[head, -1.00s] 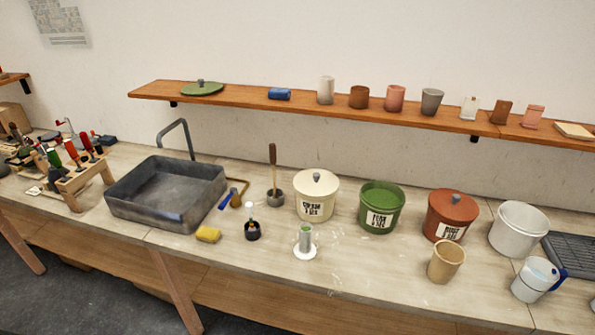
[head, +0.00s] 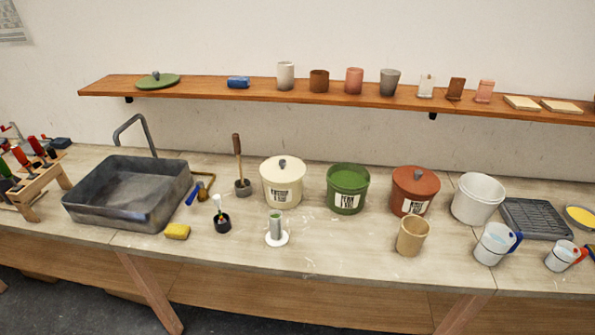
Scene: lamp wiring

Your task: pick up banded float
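A small slender piece with a white top (head: 217,203) stands upright in a dark round holder (head: 223,223) on the bench, left of centre. It may be the banded float, but it is too small for me to make out any band. To its right a clear greenish cylinder (head: 276,225) stands upright on a white round base; I cannot tell what is inside. Neither of my grippers is in view.
A grey sink (head: 110,212) and a yellow sponge (head: 177,232) are to the left. Behind are a brush in a pot (head: 242,186), a cream lidded bucket (head: 282,185) and a green bucket (head: 347,190). A tan cup (head: 412,237) stands right. The front bench strip is mostly clear.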

